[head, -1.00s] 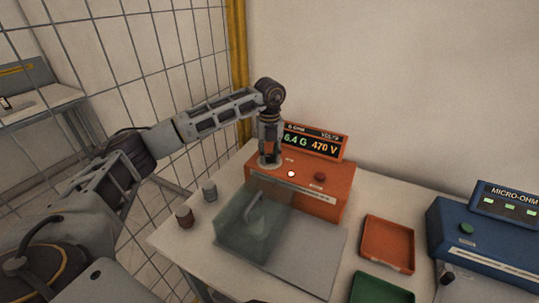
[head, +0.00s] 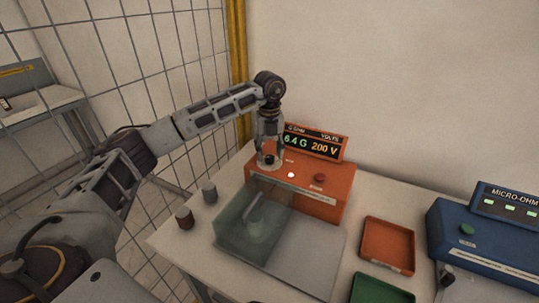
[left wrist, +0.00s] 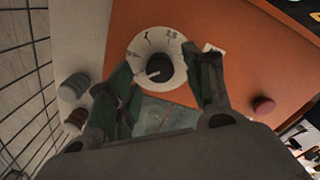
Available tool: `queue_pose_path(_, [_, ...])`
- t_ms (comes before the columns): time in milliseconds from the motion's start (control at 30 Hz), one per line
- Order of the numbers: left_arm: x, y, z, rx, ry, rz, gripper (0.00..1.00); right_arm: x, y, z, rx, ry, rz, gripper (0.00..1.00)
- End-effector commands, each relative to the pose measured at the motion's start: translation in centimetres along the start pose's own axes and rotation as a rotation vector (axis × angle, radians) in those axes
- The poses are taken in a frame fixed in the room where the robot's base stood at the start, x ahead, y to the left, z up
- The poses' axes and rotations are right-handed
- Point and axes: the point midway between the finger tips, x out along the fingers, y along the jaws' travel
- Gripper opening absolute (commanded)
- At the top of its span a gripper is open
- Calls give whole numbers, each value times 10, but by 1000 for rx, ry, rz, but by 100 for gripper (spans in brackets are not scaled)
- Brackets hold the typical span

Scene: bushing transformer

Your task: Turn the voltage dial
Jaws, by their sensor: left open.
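The voltage dial (left wrist: 158,66) is a dark knob on a round white scale plate, on top of an orange meter (head: 320,194). In the left wrist view the knob lies between the fingertips of my left gripper (left wrist: 160,82). The fingers are spread apart; I cannot tell whether either touches the knob. In the head view my left gripper (head: 269,158) points down over the dial and hides part of it. The meter's display (head: 315,143) reads 6.4 G and 200 V. My right gripper is not seen.
A red button (head: 319,178) and a small white light (head: 291,175) are on the meter top. A clear box (head: 252,222) stands before it. Two small cylinders (head: 184,217) are at left. An orange tray (head: 388,245), a green tray (head: 380,289) and a blue micro-ohm meter (head: 485,243) are at right.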

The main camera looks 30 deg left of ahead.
Motion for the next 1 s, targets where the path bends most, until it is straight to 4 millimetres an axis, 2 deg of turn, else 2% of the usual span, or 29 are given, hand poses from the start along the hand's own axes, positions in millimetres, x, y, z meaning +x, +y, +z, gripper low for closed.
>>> queue_pose_path(400, [-63, -1, 1, -1, -2, -3, 51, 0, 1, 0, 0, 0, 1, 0])
queue_pose_path(600, [-86, -1, 0, 0, -1, -2, 51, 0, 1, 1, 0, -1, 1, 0])
queue_pose_path(800, [-97, 0, 0, -1, 0, -1, 51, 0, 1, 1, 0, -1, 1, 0])
queue_pose_path(1000, [-99, 0, 0, -1, 0, -1, 51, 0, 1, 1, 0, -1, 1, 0])
